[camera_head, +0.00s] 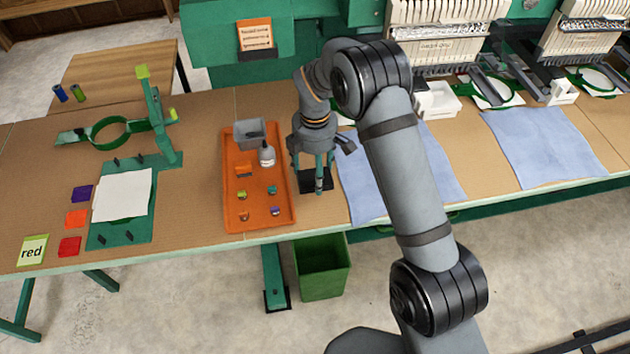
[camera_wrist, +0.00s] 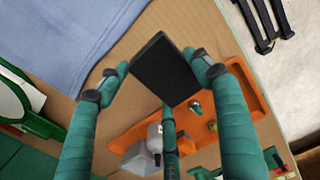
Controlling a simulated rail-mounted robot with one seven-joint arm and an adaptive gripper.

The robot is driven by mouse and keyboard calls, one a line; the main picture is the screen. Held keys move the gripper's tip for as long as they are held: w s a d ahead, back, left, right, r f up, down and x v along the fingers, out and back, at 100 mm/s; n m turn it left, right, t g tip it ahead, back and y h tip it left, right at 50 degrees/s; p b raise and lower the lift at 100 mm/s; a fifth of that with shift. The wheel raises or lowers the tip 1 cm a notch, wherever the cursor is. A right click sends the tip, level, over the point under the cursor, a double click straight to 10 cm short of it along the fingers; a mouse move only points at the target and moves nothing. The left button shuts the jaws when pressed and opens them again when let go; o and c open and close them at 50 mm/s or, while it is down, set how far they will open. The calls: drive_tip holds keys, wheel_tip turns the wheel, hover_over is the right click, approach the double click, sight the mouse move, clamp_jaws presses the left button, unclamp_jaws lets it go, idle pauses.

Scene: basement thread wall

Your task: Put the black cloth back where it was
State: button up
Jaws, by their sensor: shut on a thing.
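My gripper (camera_head: 318,178) is over the table between the orange tray and the nearest blue cloth. In the wrist view its green fingers (camera_wrist: 162,74) are shut on the black cloth (camera_wrist: 166,72), a small flat dark square held by opposite sides. In the head view the black cloth (camera_head: 312,184) shows only as a dark patch among the fingers. Whether it touches the table I cannot tell. At the left, purple (camera_head: 80,193), orange (camera_head: 76,219) and red (camera_head: 69,246) squares lie in a column on the table.
The orange tray (camera_head: 236,205) holds a grey bin (camera_head: 248,133), a white bottle (camera_head: 267,154) and several small spools. A green hoop board (camera_head: 140,229) with white fabric stands left of it. A card reading "red" (camera_head: 32,250) lies front left. Embroidery machines (camera_head: 445,35) line the back right.

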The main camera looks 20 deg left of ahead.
drive_tip(key=shift+f+p, duration=0.3)
drive_tip(key=shift+f, duration=1.7)
drive_tip(key=shift+f, duration=0.1)
drive_tip(key=o, duration=1.3)
drive_tip(key=shift+c, duration=0.2)
wheel_tip(320, 180, up, 12)
drive_tip(key=shift+r+b, duration=0.15)
drive_tip(key=shift+b, duration=0.55)
